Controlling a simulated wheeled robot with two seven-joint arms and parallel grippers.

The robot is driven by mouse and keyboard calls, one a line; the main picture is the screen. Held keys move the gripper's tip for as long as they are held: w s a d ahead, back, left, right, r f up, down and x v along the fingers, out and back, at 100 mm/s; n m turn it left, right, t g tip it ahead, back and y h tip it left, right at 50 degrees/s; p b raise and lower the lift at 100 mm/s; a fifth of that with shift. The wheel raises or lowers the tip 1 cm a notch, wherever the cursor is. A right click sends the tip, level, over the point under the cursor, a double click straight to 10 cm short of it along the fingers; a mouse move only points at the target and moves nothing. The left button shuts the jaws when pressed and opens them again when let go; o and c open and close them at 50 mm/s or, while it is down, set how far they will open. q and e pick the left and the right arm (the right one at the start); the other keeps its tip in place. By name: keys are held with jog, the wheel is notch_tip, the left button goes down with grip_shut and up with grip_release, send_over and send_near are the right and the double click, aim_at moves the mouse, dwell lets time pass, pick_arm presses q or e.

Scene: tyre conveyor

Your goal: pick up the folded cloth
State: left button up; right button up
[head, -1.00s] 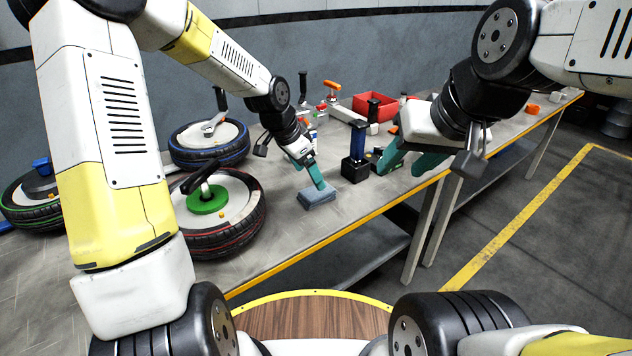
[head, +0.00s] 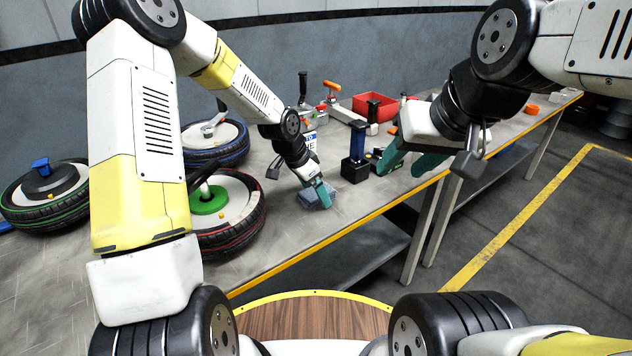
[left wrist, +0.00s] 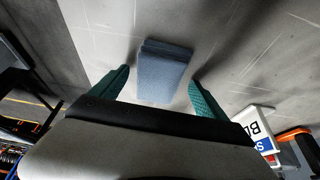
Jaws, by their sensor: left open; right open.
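The folded cloth (head: 312,197) is a small blue-grey pad lying on the grey table near its front edge. In the left wrist view the cloth (left wrist: 163,72) lies between the two teal fingers, with bare table showing on both sides of it. My left gripper (head: 325,194) is open right at the cloth, and its fingers hide part of it in the head view. It also shows in the left wrist view (left wrist: 160,90). My right gripper (head: 408,162) is open and empty above the table's front edge, to the right of the cloth.
A tyre with a red line (head: 245,235) lies left of the cloth, with a blue-lined tyre (head: 235,150) behind it. A black and blue upright tool (head: 356,165) stands to the right. A red bin (head: 374,104) is farther back. The table in front of the cloth is clear.

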aim_at(314, 191)
pick_arm(q)
jog(key=shift+f, duration=0.25)
jog(key=c, duration=1.5)
jog(key=shift+o, duration=0.2)
jog(key=shift+r, duration=0.15)
notch_tip(314, 191, up, 4)
jog(key=shift+f, duration=0.15)
jog(key=s, duration=0.5)
jog(key=s+r, duration=0.1)
jog(key=s, duration=1)
jog(key=shift+r, duration=0.25)
